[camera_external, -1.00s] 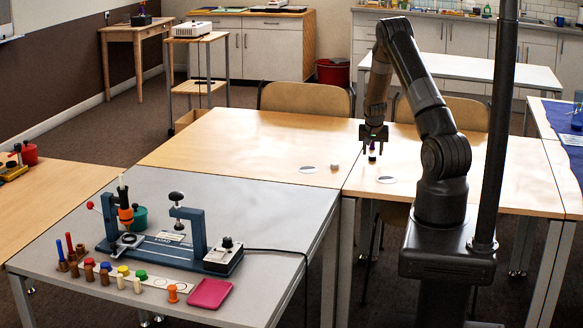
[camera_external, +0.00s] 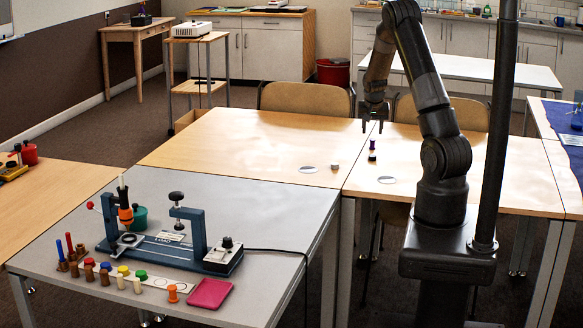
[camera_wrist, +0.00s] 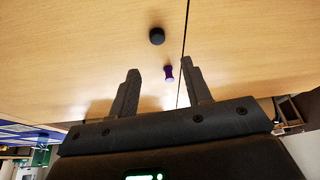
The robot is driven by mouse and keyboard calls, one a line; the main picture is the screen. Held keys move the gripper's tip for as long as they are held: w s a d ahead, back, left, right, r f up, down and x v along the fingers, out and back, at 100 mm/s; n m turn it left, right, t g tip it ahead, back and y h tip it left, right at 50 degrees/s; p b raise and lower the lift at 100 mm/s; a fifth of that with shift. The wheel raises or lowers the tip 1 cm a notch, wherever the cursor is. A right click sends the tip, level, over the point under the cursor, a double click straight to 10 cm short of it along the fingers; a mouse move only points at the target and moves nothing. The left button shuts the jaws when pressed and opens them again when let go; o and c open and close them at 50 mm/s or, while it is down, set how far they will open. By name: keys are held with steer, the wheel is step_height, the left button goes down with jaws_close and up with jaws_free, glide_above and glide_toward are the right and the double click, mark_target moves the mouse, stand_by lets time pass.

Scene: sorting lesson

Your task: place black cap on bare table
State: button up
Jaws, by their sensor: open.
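A small black cap (camera_wrist: 157,36) rests on the wooden tabletop in the wrist view. Beside it, nearer my fingers, is a purple spool-shaped piece (camera_wrist: 169,74). In the external view the purple piece (camera_external: 373,143) shows above a dark part (camera_external: 372,157), just right of the seam between two wooden tables; I cannot tell there how they touch. My gripper (camera_external: 374,122) is above and behind them. In the wrist view its fingers (camera_wrist: 160,82) stand apart with nothing held, and the purple piece appears between them.
Two white discs (camera_external: 307,169) (camera_external: 387,180) and a small pale-topped piece (camera_external: 335,165) lie on the wooden tables. The wooden surface (camera_external: 230,140) to the left is clear. A blue fixture (camera_external: 165,247), several pegs and a pink tray (camera_external: 210,293) stand on the grey table.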

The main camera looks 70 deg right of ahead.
steer(key=w+a+r+n+t+y, duration=0.1)
steer(key=w+a+r+n, duration=0.15)
steer(key=a+r, duration=0.5)
steer(key=w+a+r+n+t, duration=0.15)
steer(key=w+a+r, duration=0.25)
steer(key=a, duration=0.6)
steer(key=w+a+r+n+t+y, duration=0.1)
steer(key=w+a+r+n, duration=0.2)
steer(key=a+r, duration=0.45)
steer(key=s+a+r+n, duration=0.1)
steer(key=s+a+n, duration=0.2)
steer(key=a, duration=0.6)
steer(key=s+a+r+n+t+y, duration=0.1)
steer(key=s+a+r+n, duration=0.1)
steer(key=s+a, duration=0.4)
steer(key=s+a+r+n+y, duration=0.1)
steer(key=s+a+n, duration=0.3)
steer(key=a, duration=0.9)
steer(key=shift+s+a+r, duration=0.4)
steer(key=shift+s+r, duration=0.05)
steer(key=shift+s, duration=0.1)
